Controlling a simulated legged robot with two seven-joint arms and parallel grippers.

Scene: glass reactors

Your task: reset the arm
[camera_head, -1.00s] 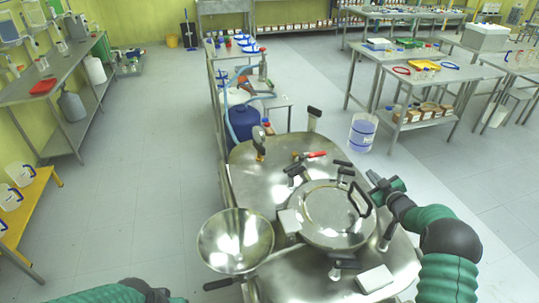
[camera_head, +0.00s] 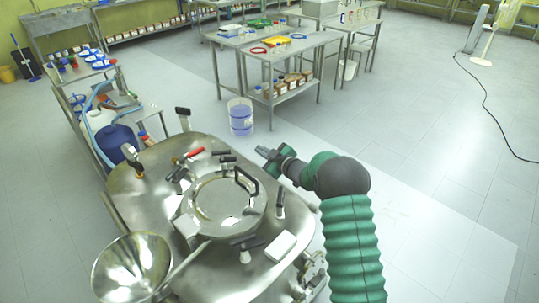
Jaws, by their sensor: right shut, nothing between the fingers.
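My right arm comes in from the lower right in a green ribbed sleeve. My right gripper (camera_head: 264,153) is shut and empty, past the right edge of the steel reactor top (camera_head: 150,205). It is apart from the round lid (camera_head: 224,199), which has a black handle and several black clamps around it. A steel funnel (camera_head: 130,268) sits at the near left of the reactor top. A red-handled valve (camera_head: 194,153) is at the back of the top. My left gripper is out of view.
A clear bucket with bluish contents (camera_head: 240,117) stands on the floor behind the reactor. A blue drum (camera_head: 115,141) stands at its back left. Steel tables (camera_head: 262,42) hold trays and jars. The floor at right is open, with a black cable (camera_head: 487,112).

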